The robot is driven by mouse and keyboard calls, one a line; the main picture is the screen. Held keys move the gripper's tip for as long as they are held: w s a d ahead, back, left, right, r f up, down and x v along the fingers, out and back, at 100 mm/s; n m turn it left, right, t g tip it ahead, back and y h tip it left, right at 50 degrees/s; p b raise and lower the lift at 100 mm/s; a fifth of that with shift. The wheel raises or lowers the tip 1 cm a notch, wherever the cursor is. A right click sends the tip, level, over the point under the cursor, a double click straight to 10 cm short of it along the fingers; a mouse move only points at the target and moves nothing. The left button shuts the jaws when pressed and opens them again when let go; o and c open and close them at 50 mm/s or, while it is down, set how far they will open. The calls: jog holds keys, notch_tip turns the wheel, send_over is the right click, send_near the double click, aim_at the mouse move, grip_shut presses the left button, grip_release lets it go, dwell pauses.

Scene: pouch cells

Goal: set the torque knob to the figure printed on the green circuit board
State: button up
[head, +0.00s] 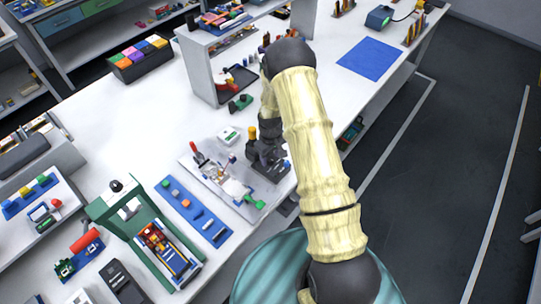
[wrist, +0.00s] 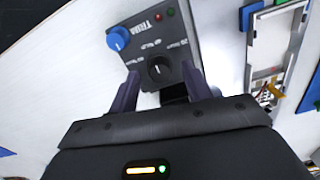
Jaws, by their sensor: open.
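The torque knob (wrist: 158,68) is black and round with a pale pointer mark, on a dark control box with printed labels and a red light. The labels are inverted and too small to read surely. My gripper (wrist: 159,72) is open, its two fingers on either side of the knob; I cannot tell whether they touch it. In the head view my gripper (head: 268,148) is over the dark box (head: 272,172), and the knob is hidden there. I cannot identify the green circuit board surely; a small green piece (head: 65,269) lies at lower left, no figure readable.
A pale fixture (head: 215,180) with a red-handled clamp is left of the box. A blue strip (head: 190,208) with parts and a green press (head: 118,205) stand farther left.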

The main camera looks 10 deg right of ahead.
jog(key=shift+f, duration=0.5)
jog(key=c, duration=1)
